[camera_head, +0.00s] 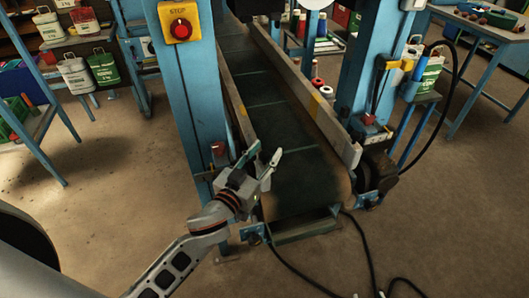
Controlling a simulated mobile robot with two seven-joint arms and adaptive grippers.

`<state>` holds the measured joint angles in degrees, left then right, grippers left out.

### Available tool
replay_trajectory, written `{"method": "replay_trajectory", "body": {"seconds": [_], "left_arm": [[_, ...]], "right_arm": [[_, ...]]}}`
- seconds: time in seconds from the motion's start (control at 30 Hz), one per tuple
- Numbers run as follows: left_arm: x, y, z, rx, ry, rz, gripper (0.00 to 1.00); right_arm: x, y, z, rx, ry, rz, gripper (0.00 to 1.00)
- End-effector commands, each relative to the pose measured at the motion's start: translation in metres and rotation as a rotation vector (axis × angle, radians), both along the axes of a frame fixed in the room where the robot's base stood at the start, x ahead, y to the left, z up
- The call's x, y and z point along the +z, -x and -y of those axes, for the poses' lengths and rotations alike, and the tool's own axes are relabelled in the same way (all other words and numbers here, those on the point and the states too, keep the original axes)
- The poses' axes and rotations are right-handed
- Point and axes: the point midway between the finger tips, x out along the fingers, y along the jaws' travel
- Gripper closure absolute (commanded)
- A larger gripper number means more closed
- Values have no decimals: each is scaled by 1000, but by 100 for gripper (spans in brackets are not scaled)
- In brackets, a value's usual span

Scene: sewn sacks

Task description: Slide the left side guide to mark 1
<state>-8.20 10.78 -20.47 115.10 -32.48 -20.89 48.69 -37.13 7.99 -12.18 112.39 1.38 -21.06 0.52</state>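The left side guide (234,98) is a long, narrow rail along the left edge of the dark conveyor belt (270,105). The right side guide (298,84) runs along the other edge. A red knob (218,148) sits on the left blue post, near the guide's front end. My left gripper (266,158) is in front of the guide's near end, at the belt's left front corner. Its fingers look apart, with nothing visible between them. The gripper partly hides the guide's near end. I cannot make out mark 1. My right gripper is not in view.
Blue posts (190,85) flank the belt; the left one carries a yellow stop box (180,22). A black cable (300,268) lies on the floor in front. Sacks (76,75) stand on a rack at left. A table (490,30) is at right.

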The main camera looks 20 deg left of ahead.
Motion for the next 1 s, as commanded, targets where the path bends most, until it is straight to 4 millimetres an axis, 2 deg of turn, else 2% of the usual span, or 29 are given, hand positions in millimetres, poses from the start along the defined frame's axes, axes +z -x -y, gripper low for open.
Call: {"method": "replay_trajectory", "body": {"seconds": [0.2,0.23,0.37,0.57,0.83,1.0], "left_arm": [[0,0,0,0,0,-1,62],[0,0,0,0,0,-1,67],[0,0,0,0,0,-1,100],[0,1,-2,1,-1,-2,100],[0,19,-28,3,-2,-3,100],[-1,19,-30,4,-2,-2,100]], "right_arm": [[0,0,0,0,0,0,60],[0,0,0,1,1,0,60],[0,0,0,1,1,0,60],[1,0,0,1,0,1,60],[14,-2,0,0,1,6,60],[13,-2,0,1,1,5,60]]}}
